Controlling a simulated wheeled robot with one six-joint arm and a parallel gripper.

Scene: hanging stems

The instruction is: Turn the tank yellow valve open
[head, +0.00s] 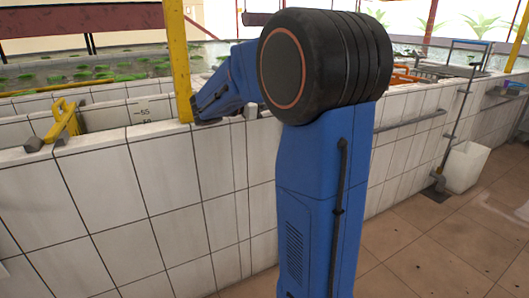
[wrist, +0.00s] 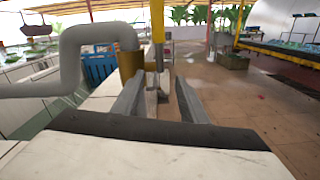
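A yellow valve handle (head: 66,122) stands on the rim of the white tiled tank (head: 110,185) at the left of the head view. My gripper (wrist: 161,82) is open in the wrist view, its two grey fingers apart with nothing held between them. In the head view my blue arm reaches to the tank rim beside a yellow post, well right of the valve handle. I cannot make out the fingertips there. I cannot identify the valve handle in the wrist view.
The yellow post (head: 178,60) rises at the rim, near my arm's end; a yellow post also shows in the wrist view (wrist: 157,20). A thick grey pipe (wrist: 70,65) and a blue crate (wrist: 98,68) are at left there. Open tiled floor (wrist: 240,95) lies at right.

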